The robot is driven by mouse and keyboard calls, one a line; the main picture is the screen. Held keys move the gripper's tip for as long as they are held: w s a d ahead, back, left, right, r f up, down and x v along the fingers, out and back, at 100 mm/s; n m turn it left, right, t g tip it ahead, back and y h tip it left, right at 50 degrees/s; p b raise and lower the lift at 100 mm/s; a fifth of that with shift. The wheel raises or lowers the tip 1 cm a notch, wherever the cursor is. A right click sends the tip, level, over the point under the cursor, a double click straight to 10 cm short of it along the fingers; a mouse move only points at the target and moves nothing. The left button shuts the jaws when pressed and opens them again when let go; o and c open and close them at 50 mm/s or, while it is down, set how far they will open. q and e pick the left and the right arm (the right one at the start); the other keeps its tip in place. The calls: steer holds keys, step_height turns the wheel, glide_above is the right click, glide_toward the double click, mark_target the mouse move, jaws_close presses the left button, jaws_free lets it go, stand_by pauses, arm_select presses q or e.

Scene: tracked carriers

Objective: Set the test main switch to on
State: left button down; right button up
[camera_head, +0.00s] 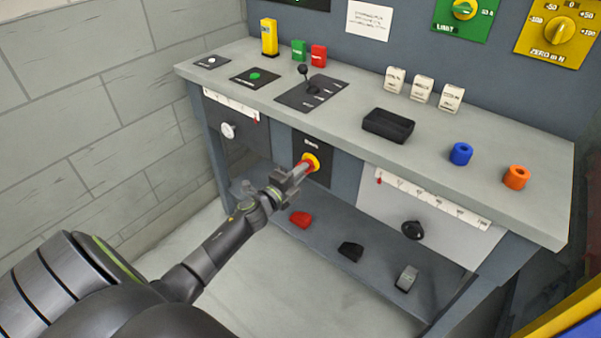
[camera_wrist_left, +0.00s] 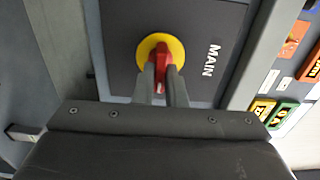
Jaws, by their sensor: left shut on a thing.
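The main switch (camera_head: 312,161) is a red handle on a yellow disc, set in a dark plate on the front of the workbench. In the left wrist view the red handle (camera_wrist_left: 169,62) sits on the yellow ring beside the label MAIN. My left gripper (camera_head: 298,172) reaches it from the front left and is shut on the red handle, one finger on each side. The handle's inner end is partly hidden by the fingers. In the left wrist view the left gripper (camera_wrist_left: 160,80) covers part of the yellow disc. My right gripper is not in view.
The workbench top (camera_head: 345,145) holds a lever panel (camera_head: 311,93), a black tray (camera_head: 388,125), and blue (camera_head: 461,153) and orange (camera_head: 516,177) rings. A black knob (camera_head: 412,230) is on the right front panel. A lower shelf (camera_head: 325,242) carries several small blocks. A block wall stands at left.

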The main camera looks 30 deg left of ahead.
arm_select(q)
steer(key=shift+f, duration=0.1)
steer(key=c, duration=1.6)
jaws_free()
steer(key=shift+o, duration=0.6)
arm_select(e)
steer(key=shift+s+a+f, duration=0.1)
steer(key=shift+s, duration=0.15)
